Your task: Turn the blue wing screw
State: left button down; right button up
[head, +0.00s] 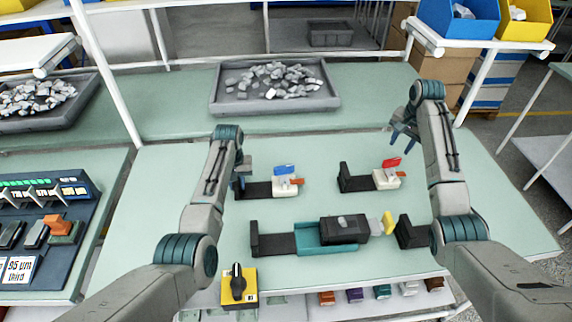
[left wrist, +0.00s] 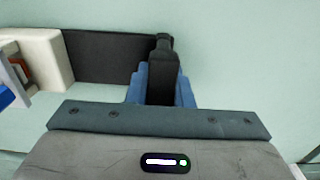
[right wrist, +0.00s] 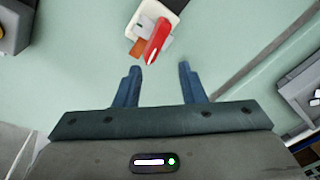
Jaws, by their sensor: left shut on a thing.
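The blue wing screw (head: 283,169) sits on top of a white block (head: 286,186) at the right end of the left black fixture (head: 257,189). In the left wrist view part of the blue wing (left wrist: 5,97) shows at the left edge, beside the white block (left wrist: 40,60). My left gripper (head: 239,180) is shut on the black upright post (left wrist: 163,75) at the fixture's other end. My right gripper (head: 404,136) is open and empty, above the table behind the red wing screw (head: 391,163), which also shows between and beyond its fingertips in the right wrist view (right wrist: 157,40).
A second black fixture (head: 356,184) carries the red wing screw. In front lies a teal and black slide assembly (head: 312,239) with a yellow piece (head: 389,223). A yellow box with a black knob (head: 239,288) is at the front edge. A grey tray (head: 222,100) of pieces stands behind.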

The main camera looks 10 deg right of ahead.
jog(key=w+a+r+m+g+y, duration=0.1)
jog(key=w+a+m+y, duration=0.2)
jog(key=a, duration=1.5)
jog(key=m+g+y, duration=0.1)
jog(key=m+g, duration=0.1)
jog(key=m, duration=0.1)
send_near(285, 166)
jog(key=shift+y, duration=0.3)
jog(key=x, duration=0.9)
jog(key=shift+s+d+f, duration=0.1)
jog(key=shift+d+f, duration=0.05)
jog(key=shift+d, duration=0.05)
grip_shut()
